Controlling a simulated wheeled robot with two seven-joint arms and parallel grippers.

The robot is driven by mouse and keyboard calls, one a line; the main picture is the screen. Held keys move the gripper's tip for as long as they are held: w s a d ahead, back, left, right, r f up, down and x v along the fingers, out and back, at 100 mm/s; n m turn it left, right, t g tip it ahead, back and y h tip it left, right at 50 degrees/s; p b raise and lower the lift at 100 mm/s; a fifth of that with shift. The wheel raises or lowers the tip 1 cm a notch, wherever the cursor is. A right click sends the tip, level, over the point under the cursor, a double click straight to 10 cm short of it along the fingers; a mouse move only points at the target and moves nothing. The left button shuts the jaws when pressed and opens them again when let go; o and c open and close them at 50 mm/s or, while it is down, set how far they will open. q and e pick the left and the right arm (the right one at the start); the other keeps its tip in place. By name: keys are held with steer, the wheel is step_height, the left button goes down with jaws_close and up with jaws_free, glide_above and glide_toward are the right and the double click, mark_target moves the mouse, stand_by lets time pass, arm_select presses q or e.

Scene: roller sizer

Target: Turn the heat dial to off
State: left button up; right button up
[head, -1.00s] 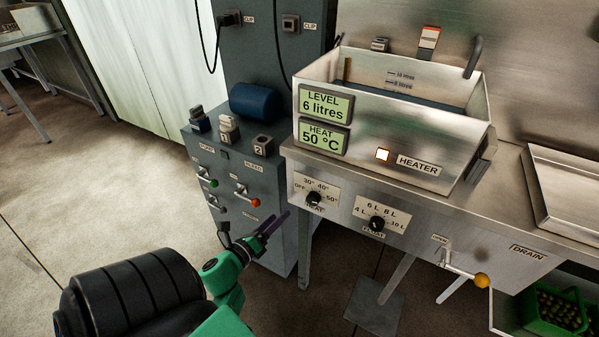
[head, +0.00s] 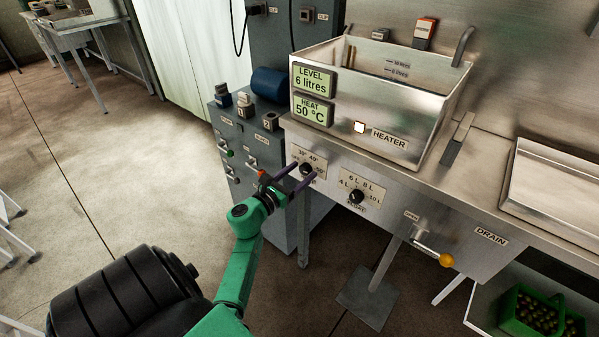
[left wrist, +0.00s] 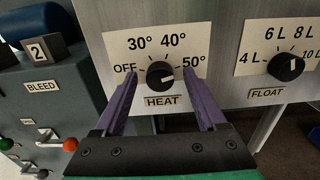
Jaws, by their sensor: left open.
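The heat dial (left wrist: 160,75) is a black knob on a white plate marked OFF, 30°, 40° and 50°. In the left wrist view its light pointer mark faces right, near the 50° side. In the head view the dial (head: 306,168) sits on the steel front panel below the tank. My left gripper (head: 298,178) is open, with its purple fingers pointing at the plate. In the left wrist view the fingers (left wrist: 164,85) stand on either side of the dial; I cannot tell whether they touch it. My right gripper is out of view.
The float dial (head: 356,196) is to the right on the same panel. A drain lever with an orange knob (head: 446,260) juts out further right. The heat display (head: 312,112) reads 50 °C and the heater light (head: 359,127) is lit. A grey cabinet with levers (head: 240,150) stands left.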

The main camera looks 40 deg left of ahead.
arm_select(q)
jaws_close()
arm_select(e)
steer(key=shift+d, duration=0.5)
